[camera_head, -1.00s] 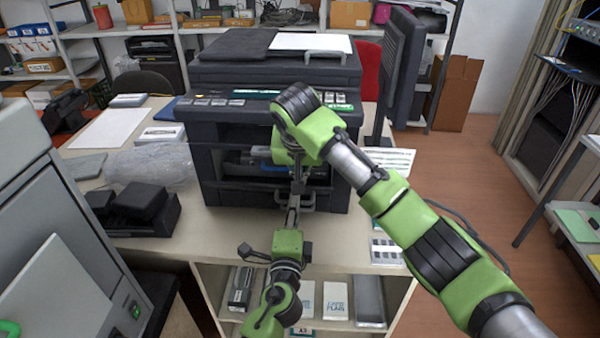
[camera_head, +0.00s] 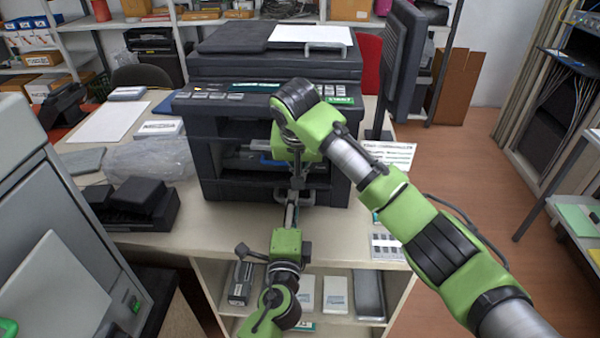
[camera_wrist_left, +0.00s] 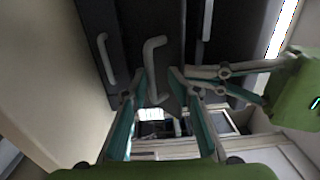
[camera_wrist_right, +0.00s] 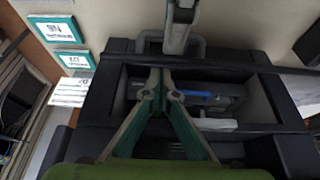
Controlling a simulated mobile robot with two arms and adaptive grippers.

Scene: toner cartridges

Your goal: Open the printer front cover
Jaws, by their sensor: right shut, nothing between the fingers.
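The dark printer (camera_head: 230,180) stands on the table in the middle of the head view. Its front has an opening where a part with a blue piece shows inside, also in the right wrist view (camera_wrist_right: 205,98). A grey handle (camera_wrist_left: 153,58) on the dark front shows in the left wrist view. My left gripper (camera_head: 293,190) is at the low front of the printer, its fingers apart, with the handle between or just beyond them; contact is unclear. My right gripper (camera_wrist_right: 160,88) is shut and empty, above the opening; my right arm hides its tips in the head view.
A monitor (camera_head: 398,60) stands right of the printer. A plastic bag (camera_head: 150,158) and a black device (camera_head: 135,200) lie to its left. A shelf (camera_head: 335,262) with boxes is under the table edge. A grey machine (camera_head: 60,250) stands at the front left.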

